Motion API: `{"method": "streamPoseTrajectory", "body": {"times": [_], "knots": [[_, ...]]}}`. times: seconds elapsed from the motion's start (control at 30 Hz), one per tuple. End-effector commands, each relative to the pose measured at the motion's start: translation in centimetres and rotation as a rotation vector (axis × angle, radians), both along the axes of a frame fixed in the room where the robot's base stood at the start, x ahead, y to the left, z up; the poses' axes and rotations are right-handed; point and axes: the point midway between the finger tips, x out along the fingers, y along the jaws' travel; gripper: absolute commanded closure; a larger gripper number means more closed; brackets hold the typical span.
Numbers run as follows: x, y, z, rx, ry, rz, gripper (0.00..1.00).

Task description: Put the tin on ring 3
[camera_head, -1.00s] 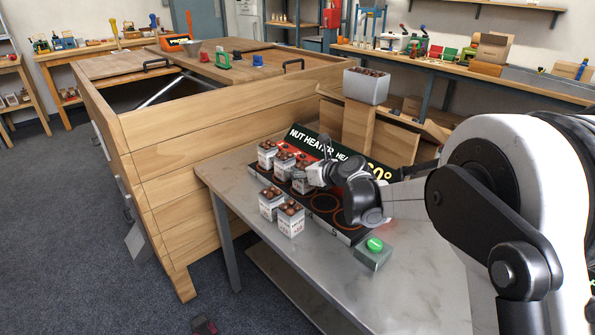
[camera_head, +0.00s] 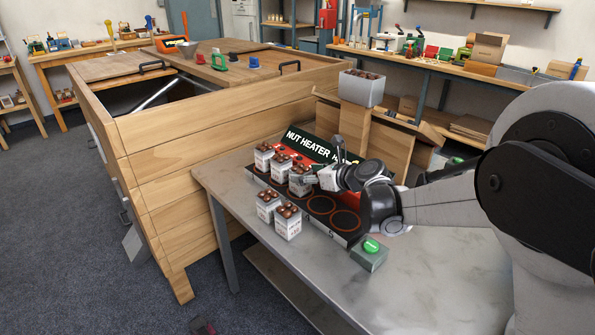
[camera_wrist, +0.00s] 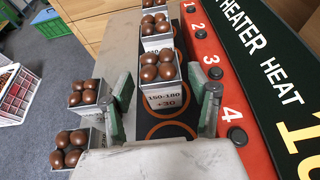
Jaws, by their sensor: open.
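The tin (camera_wrist: 165,97) is a pale open box heaped with brown chestnuts, with a printed label on its front. In the wrist view it stands upright beside the number 3, apparently on ring 3, with part of an orange ring showing at its base. It also shows on the heater in the head view (camera_head: 299,189). My gripper (camera_wrist: 166,88) is open, with one green-grey finger on each side of the tin and visible gaps to both. In the head view, my gripper (camera_head: 309,180) is at the tin's right side. The tin's contact with the ring is partly hidden.
Two more tins (camera_head: 263,161) stand on the heater behind this one. Two others (camera_head: 288,231) stand on the metal table in front. Ring 4 (camera_head: 320,204) and the ring by number 5 (camera_head: 345,220) are empty. A green button box (camera_head: 369,258) sits near the heater's right end.

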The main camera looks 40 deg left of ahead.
Motion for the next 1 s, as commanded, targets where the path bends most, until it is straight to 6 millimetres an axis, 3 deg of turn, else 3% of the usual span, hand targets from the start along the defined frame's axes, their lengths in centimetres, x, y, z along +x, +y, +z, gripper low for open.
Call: {"method": "streamPoseTrajectory", "body": {"times": [0.1, 0.3, 0.77, 0.87, 1.0], "knots": [[-0.3, -2.2, 1.0, 0.001, 0.0, -0.002, 0.44], [-0.6, -4.5, 1.9, 0.0, 0.0, -0.002, 0.44], [-0.7, -5.6, 2.4, -0.006, -0.013, 0.0, 0.44], [-0.3, -7.4, 3.3, -0.035, -0.069, 0.002, 0.44], [0.3, -12.3, 5.6, -0.123, -0.227, 0.021, 0.44]]}}
